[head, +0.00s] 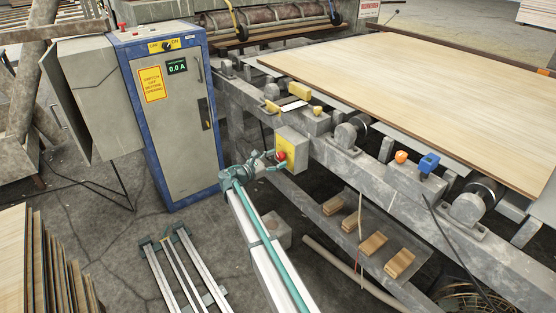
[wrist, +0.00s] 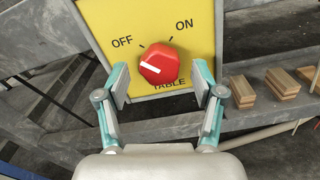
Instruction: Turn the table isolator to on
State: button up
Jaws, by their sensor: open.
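The table isolator is a red knob (head: 281,155) on a yellow plate on a grey box (head: 299,139) fixed to the side of the table frame. In the wrist view the red knob (wrist: 165,60) sits on the yellow plate (wrist: 105,17) marked OFF, ON and TABLE. Its white pointer line points left, on the OFF side. My gripper (head: 268,161) is open in front of the box. In the wrist view its fingertips (wrist: 161,82) stand apart to the left and right of the knob, with nothing held.
A blue-edged cabinet (head: 165,120) with its own OFF/ON switch (head: 168,46) stands to the left. A veneer sheet (head: 420,85) lies on the roller table. Wood blocks (head: 372,243) lie on a lower shelf. An orange button (head: 401,156) and a blue part (head: 428,163) sit on the frame.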

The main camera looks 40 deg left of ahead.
jog(key=shift+w+d, duration=0.15)
jog(key=shift+w, duration=0.3)
jog(key=c, duration=1.2)
jog(key=shift+o, duration=0.2)
